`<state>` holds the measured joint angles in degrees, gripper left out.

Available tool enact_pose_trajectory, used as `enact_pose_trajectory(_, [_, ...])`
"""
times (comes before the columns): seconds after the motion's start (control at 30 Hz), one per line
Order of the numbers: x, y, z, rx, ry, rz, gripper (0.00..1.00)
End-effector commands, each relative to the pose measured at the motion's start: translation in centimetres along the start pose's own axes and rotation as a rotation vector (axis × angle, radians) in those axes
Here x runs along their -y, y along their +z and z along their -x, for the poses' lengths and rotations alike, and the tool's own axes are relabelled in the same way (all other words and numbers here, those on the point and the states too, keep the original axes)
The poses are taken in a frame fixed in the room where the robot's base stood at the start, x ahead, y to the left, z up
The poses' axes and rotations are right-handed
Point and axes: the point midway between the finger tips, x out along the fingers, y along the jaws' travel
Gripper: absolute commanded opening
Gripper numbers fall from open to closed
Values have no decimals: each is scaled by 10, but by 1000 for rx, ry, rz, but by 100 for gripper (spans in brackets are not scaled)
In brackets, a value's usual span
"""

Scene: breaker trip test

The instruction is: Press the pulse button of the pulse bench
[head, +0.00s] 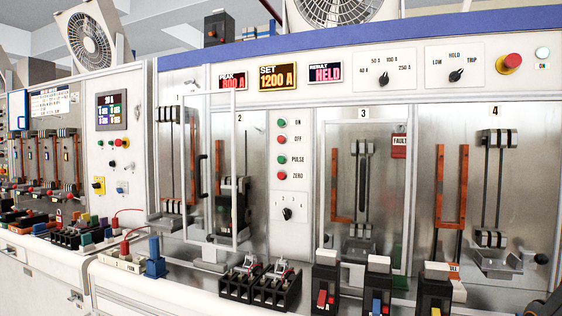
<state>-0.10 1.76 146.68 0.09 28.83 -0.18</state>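The pulse bench (290,215) fills the middle and right of the head view. On its narrow panel between bays 2 and 3, the green pulse button (282,160) is third from the top, beside the label PULSE. Above it are a green ON button (282,123) and a red OFF button (282,139); a red ZERO button (282,175) is just below. The displays read peak 800 A (232,78), set 1200 A (277,76) and result HELD (325,73). Nothing covers the pulse button.
A framed door (237,165) stands at bay 2, with a dark breaker (232,203) behind it. Bay 3 has another frame and a red FAULT tag (399,145). Breakers (325,285) and a black terminal block (260,287) stand along the front ledge below the buttons.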

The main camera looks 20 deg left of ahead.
Motion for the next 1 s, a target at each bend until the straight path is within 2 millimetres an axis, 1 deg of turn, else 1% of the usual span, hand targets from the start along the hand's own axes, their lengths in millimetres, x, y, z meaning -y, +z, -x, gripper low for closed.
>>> enact_pose_trajectory(0.03, [0,0,0,0,0,0,21])
enact_pose_trajectory(0.1, [0,0,0,0,0,0,9])
enact_pose_trajectory(0.17, [0,0,0,0,0,0,0])
enact_pose_trajectory(1.0, [0,0,0,0,0,0,0])
